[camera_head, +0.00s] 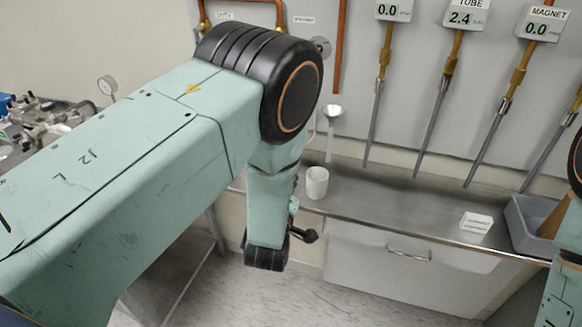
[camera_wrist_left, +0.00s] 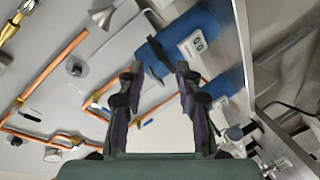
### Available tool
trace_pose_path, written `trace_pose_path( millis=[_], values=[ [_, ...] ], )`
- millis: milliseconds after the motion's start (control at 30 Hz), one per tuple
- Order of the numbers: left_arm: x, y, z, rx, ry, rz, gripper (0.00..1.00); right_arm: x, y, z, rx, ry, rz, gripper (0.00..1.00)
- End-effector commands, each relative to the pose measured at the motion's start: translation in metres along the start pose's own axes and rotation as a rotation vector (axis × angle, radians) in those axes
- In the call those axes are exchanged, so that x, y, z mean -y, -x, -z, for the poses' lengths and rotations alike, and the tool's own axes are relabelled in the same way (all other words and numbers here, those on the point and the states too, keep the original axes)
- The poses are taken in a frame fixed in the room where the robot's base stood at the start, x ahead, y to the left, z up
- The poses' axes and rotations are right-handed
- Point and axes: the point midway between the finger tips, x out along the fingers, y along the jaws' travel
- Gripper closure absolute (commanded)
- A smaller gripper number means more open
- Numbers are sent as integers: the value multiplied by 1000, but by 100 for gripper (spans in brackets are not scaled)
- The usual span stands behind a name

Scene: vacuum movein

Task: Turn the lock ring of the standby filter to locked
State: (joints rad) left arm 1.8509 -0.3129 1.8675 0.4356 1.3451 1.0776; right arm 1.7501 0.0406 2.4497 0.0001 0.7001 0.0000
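No lock ring can be made out in either view, and I cannot tell which part is the standby filter. In the left wrist view my left gripper (camera_wrist_left: 158,80) is open, its two dark fingers apart with nothing held between them. Beyond the fingers are copper pipes (camera_wrist_left: 60,62) on a pale panel and a blue body (camera_wrist_left: 190,40) with a small display (camera_wrist_left: 194,45). In the head view my left arm hides much of the panel's left side, and its gripper is mostly hidden. My right arm shows only at the right edge, its gripper out of view.
A steel counter (camera_head: 390,207) runs below the panel, holding a white cup (camera_head: 317,182), a small white box (camera_head: 476,222) and a grey bin (camera_head: 522,225). A gauge (camera_head: 107,85) stands left.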

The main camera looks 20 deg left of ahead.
Motion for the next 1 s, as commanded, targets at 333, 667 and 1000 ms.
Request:
trace_pose_path(
  millis=[333,667,1000],
  values=[
    [1,-24,2,-4,38,-3,65,0,0,0,1,1,0,60],
    [1,-67,0,-4,35,0,65,0,0,0,0,1,0,60],
    [0,-78,0,-2,33,1,65,0,0,0,1,1,0,60]
  ],
)
